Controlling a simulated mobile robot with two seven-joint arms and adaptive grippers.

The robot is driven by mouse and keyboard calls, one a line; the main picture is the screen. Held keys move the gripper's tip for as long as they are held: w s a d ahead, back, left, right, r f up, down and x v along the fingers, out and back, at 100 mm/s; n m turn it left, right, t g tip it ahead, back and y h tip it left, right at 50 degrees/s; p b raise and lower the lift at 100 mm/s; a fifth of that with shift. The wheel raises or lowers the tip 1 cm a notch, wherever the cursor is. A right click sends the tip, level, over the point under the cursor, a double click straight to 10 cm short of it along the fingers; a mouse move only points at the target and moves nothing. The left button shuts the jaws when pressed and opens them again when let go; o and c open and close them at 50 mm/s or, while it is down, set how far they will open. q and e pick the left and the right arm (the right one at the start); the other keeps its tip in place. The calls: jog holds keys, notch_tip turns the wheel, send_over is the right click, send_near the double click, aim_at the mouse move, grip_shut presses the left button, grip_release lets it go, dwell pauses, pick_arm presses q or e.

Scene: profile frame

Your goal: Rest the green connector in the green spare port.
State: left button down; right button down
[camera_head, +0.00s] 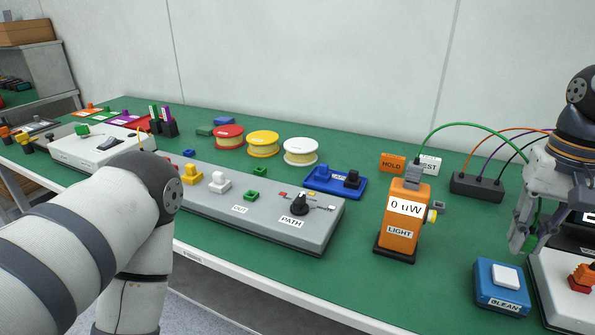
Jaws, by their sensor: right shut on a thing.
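My right gripper (524,238) hangs at the right, above the table and behind the blue CLEAN box. It is shut on the green connector (531,242), which shows only as a small green piece at the fingers. A green cable (468,126) arches from the top of the orange LIGHT meter to this gripper. A green port (251,197) sits at the front of the grey panel. Another green port (260,171) sits behind it. I cannot tell which one is the spare port. My left arm crosses the left foreground, and its gripper is out of view.
The grey panel (270,230) also holds yellow and white connectors and a black PATH knob (299,204). The orange LIGHT meter (401,225) reads 0 uW and stands between panel and right gripper. The blue CLEAN box (490,292) is at the right front. Several spools stand behind the panel.

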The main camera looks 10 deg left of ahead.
jog(key=shift+f, duration=0.1)
jog(key=shift+f, duration=1.45)
